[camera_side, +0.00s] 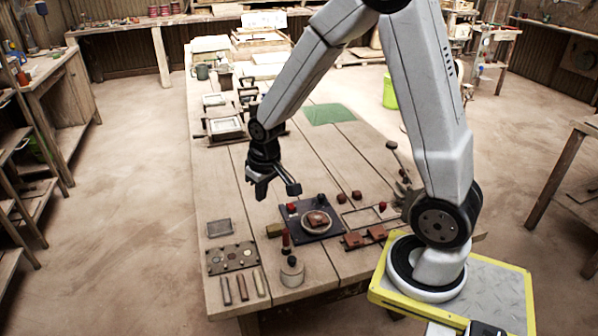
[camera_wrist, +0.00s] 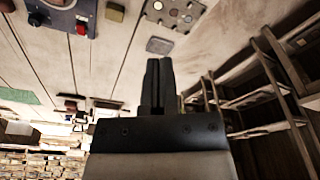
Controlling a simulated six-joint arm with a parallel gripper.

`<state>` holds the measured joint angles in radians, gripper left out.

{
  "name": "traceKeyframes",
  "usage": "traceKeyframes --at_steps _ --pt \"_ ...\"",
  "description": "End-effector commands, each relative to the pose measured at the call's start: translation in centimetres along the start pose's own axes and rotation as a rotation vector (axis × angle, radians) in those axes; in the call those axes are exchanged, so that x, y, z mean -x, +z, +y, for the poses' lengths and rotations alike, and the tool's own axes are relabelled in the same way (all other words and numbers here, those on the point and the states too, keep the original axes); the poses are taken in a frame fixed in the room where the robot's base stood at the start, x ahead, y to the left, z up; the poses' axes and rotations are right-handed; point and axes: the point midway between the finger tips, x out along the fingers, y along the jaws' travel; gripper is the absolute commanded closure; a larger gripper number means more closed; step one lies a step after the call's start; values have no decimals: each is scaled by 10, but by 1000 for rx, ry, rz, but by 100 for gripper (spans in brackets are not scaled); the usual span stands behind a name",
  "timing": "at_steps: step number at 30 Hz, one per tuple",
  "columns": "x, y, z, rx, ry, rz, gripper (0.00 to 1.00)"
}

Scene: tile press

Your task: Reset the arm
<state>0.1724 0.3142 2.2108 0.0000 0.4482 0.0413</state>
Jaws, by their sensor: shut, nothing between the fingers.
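My gripper (camera_side: 262,192) hangs above the wooden table (camera_side: 245,230) in the side view, to the left of the dark press plate. In the wrist view my gripper's fingers (camera_wrist: 159,62) are together with nothing between them. A red button (camera_side: 292,208) sits on the plate's corner. The plate shows partly in the wrist view (camera_wrist: 45,15), cut off by the frame edge.
Several clay pieces (camera_side: 354,240) lie right of the plate. A panel with round discs (camera_side: 231,258), several sticks (camera_side: 243,287) and a round pot (camera_side: 292,271) stand at the near end. Framed moulds (camera_side: 226,127) and a green mat (camera_side: 328,114) lie farther back. Bare planks surround the gripper's left.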

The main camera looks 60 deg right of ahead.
Motion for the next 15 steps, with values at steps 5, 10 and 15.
traceKeyframes --at_steps 5,10,15 --pt "20 41 -25 97 -15 29 100" --pt "31 75 -38 167 -28 51 100" --pt "35 93 -44 204 -35 61 100"
